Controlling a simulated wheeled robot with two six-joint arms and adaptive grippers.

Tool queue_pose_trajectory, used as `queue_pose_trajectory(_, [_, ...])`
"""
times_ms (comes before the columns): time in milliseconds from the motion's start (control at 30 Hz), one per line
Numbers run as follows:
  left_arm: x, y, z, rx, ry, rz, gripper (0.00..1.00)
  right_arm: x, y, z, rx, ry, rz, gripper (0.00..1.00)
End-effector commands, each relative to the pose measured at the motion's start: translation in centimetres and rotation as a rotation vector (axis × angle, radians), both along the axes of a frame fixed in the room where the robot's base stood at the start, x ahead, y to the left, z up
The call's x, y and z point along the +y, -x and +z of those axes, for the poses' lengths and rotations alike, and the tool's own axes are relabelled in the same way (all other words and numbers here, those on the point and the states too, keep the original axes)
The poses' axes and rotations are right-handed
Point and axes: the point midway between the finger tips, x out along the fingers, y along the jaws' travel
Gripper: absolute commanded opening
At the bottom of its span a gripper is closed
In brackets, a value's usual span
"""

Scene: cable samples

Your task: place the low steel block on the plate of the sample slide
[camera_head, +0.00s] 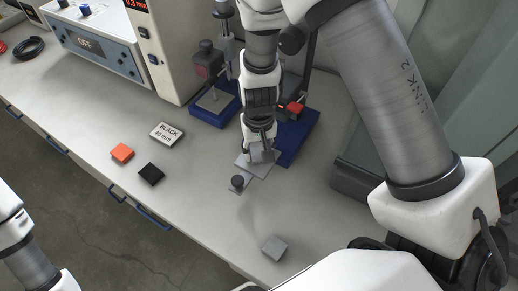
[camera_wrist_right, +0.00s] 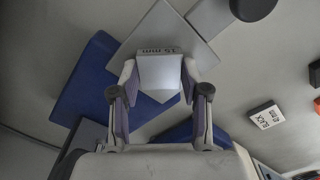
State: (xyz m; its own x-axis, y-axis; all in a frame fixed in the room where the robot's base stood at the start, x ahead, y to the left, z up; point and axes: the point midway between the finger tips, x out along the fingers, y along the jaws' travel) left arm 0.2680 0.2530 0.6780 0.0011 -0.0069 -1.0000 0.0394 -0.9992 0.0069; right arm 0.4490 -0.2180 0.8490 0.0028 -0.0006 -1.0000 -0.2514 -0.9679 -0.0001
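The sample slide's grey plate (camera_head: 245,161) lies beside the blue stand, with a dark knob (camera_head: 237,181) at its near end. The plate (camera_wrist_right: 200,50) and knob (camera_wrist_right: 252,8) also show in the wrist view. My right gripper (camera_head: 261,150) is over the plate, its fingers on both sides of a grey steel block (camera_wrist_right: 160,70) marked in mm. The fingers appear to touch the block. Whether its underside rests on the plate is hidden. Another grey block (camera_head: 274,247) sits on the table nearer to me. My left gripper is out of view.
Blue-based stands (camera_head: 298,135) and (camera_head: 214,107) are close behind my right gripper. An orange block (camera_head: 122,153), a black block (camera_head: 151,174) and a "BLACK 40 mm" label block (camera_head: 166,133) lie to the left. An instrument (camera_head: 95,45) stands at the back left. The front table area is mostly clear.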

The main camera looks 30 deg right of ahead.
Motion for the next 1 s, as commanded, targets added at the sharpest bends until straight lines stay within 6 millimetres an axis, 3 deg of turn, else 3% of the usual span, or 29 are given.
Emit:
queue_pose_trajectory(33, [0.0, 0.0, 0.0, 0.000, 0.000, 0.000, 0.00, 0.0, 0.0, 0.0, 0.000, 0.000, 0.000, 0.63])
queue_pose_trajectory(67, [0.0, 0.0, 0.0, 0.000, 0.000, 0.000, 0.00, 0.0, 0.0, 0.0, 0.000, 0.000, 0.000, 0.70])
queue_pose_trajectory(467, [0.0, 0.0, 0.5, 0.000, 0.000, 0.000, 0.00, 0.0, -0.1, 0.9, -0.003, 0.000, -0.001, 0.70])
queue_pose_trajectory(800, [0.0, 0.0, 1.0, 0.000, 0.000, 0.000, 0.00, 0.0, -0.1, 8.9, -0.006, 0.000, 0.000, 0.70])
queue_pose_trajectory(1000, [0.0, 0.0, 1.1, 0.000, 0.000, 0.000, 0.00, 0.0, 0.0, 12.0, -0.002, 0.000, -0.001, 0.70])
